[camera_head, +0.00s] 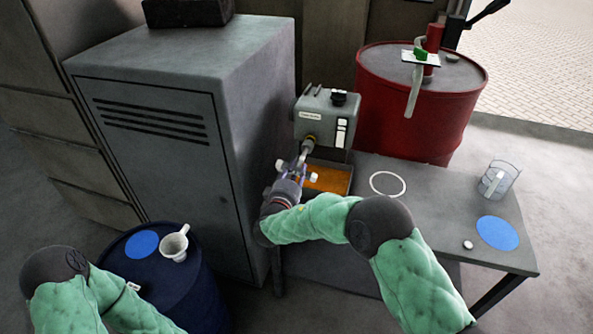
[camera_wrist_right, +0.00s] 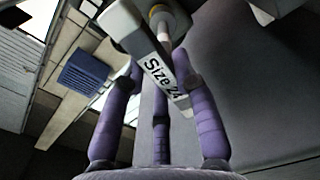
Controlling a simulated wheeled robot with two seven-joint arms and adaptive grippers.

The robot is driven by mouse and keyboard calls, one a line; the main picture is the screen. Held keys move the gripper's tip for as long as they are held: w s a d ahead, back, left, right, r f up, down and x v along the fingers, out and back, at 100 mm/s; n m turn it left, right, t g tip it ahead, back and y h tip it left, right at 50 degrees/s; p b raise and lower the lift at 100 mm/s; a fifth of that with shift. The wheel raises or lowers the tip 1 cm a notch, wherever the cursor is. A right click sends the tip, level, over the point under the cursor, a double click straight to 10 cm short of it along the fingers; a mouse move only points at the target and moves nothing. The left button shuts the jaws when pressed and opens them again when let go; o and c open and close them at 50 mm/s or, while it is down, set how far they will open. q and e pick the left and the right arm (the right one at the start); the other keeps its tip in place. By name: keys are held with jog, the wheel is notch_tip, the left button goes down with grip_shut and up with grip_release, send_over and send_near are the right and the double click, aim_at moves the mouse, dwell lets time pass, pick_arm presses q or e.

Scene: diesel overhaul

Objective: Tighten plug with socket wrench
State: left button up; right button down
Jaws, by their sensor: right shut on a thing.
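A grey machine (camera_head: 327,120) stands on the far left of the grey table, with a small brassy round part (camera_head: 309,140) low on its front that may be the plug. My right gripper (camera_head: 296,170) is in front of it, shut on the socket wrench (camera_head: 306,150), whose far end reaches that part. I cannot tell whether it is seated on it. In the right wrist view, purple fingers (camera_wrist_right: 160,85) close around the wrench, which carries a white "Size 24" label (camera_wrist_right: 163,76). My left gripper is outside the head view; only its green arm shows at lower left.
An orange-brown tray (camera_head: 328,180) lies below the machine. A clear measuring jug (camera_head: 499,180) and a blue disc (camera_head: 497,233) are on the table's right. A grey cabinet (camera_head: 160,175) stands close left. A red drum (camera_head: 410,110) stands behind.

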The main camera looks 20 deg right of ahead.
jog(key=n+p, duration=0.1)
jog(key=n, duration=0.2)
jog(key=shift+r+n, duration=0.15)
jog(key=shift+n, duration=0.15)
jog(key=n+p, duration=0.1)
jog(key=n, duration=0.2)
jog(key=shift+a+n, duration=0.1)
jog(key=shift+n, duration=0.2)
jog(key=n+p, duration=0.2)
jog(key=n, duration=0.3)
jog(key=shift+w+r+n, duration=0.1)
jog(key=shift+n, duration=0.3)
jog(key=shift+n+p, duration=0.3)
jog(key=shift+n, duration=0.5)
jog(key=shift+a+b, duration=0.15)
jog(key=shift+b, duration=0.2)
jog(key=shift+w, duration=0.15)
